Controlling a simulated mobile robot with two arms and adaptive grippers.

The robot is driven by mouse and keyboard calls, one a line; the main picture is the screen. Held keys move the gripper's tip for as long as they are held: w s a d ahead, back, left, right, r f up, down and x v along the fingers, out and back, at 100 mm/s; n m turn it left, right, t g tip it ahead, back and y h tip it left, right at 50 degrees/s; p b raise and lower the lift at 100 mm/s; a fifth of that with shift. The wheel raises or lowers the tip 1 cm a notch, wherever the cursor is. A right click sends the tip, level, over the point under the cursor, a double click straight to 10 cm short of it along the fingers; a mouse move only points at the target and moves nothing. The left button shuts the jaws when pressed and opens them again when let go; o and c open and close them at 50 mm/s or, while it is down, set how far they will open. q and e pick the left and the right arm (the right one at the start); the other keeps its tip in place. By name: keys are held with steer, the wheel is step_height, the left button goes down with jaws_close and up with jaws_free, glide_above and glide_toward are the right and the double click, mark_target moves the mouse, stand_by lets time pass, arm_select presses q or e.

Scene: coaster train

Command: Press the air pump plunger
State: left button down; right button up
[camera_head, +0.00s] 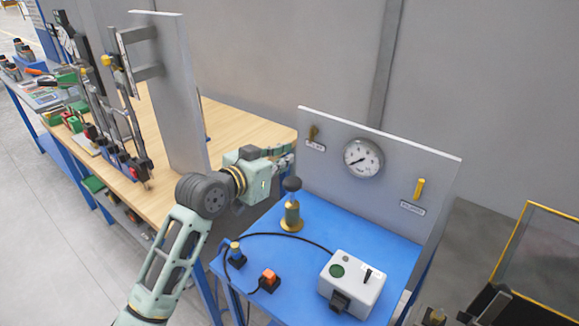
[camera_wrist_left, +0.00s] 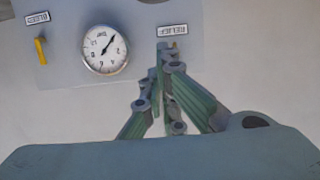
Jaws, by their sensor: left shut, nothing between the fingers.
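The air pump (camera_head: 291,216) stands upright on the blue table, with a brass body and a dark round plunger knob (camera_head: 292,184) on top. My left gripper (camera_head: 291,153) reaches in from the left in the head view. Its fingers are shut and empty, and appear just above and beyond the knob in the picture; I see no clear contact. In the left wrist view the closed fingers (camera_wrist_left: 164,75) point at the panel near the RELIEF label (camera_wrist_left: 172,30). The pump does not show in that view. My right gripper is not in view.
A grey upright panel (camera_head: 390,165) behind the pump carries a round gauge (camera_head: 363,158) and a yellow lever (camera_head: 419,188). A white box (camera_head: 352,282) and an orange-topped switch (camera_head: 269,280) sit on the blue table (camera_head: 305,268). A wooden bench (camera_head: 235,125) adjoins at left.

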mark_target(289, 190)
arm_select(q)
steer(key=x, duration=0.2)
steer(key=shift+w+d+f+p, duration=0.15)
steer(key=shift+w+f+p, duration=0.05)
steer(key=shift+f+p, duration=0.2)
step_height(289, 190, down, 2)
steer(key=shift+f, duration=0.15)
steer(key=shift+s+f+p, duration=0.1)
steer(key=shift+f+p, duration=0.25)
steer(key=shift+f, duration=0.2)
step_height(289, 190, down, 6)
steer(key=b, duration=0.4)
steer(key=shift+s, duration=0.1)
